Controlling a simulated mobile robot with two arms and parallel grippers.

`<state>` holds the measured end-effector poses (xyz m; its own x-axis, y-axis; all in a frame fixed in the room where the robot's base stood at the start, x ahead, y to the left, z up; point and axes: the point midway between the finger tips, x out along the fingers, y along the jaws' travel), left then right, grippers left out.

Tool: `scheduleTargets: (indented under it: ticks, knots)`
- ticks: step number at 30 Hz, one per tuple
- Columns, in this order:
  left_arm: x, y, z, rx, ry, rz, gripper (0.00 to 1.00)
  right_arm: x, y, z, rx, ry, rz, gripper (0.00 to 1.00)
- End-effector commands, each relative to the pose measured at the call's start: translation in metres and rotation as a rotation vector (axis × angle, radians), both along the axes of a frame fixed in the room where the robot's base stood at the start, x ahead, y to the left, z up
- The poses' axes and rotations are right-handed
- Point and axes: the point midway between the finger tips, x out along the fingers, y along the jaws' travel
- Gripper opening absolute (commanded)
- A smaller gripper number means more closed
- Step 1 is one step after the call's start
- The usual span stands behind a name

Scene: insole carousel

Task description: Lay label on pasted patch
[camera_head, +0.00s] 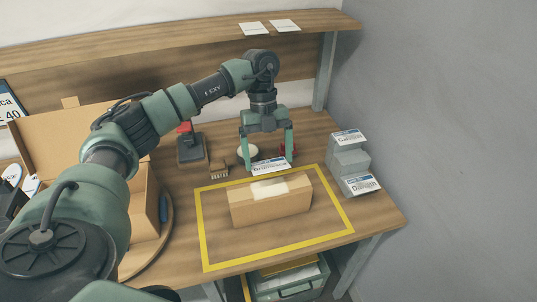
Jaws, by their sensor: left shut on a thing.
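A closed brown cardboard box (270,209) lies inside a yellow taped rectangle (203,240) on the wooden table. A pale pasted patch (270,188) is on its top face. My left gripper (268,163) points down just behind the box. It is shut on a white label (271,167) with a blue strip and dark print, held between its two green fingers. The label is close behind the patch in the picture; whether it touches the box I cannot tell. My right gripper is not in view.
A grey stepped stand (348,160) with printed labels is to the right. A red-and-black device (190,146), a small brush (219,171) and a pale dish (247,151) stand behind the box. An open carton (145,205) is at left. A shelf (180,32) runs along the back.

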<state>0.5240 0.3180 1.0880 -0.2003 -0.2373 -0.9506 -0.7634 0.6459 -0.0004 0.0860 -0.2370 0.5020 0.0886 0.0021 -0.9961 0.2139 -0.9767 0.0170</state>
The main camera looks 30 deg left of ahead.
Motion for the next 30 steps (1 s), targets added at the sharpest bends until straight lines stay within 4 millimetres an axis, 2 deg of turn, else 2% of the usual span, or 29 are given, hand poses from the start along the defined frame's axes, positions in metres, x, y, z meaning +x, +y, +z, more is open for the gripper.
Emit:
scheduleTargets:
  ticks: [11, 30]
  knots:
    - [0.000, 0.000, 0.001, -0.002, 0.004, -0.004, 0.53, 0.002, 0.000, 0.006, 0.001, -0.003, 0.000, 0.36]
    - [0.000, 0.000, -0.038, -0.001, 0.004, -0.006, 0.53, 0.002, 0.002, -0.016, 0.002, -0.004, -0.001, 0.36]
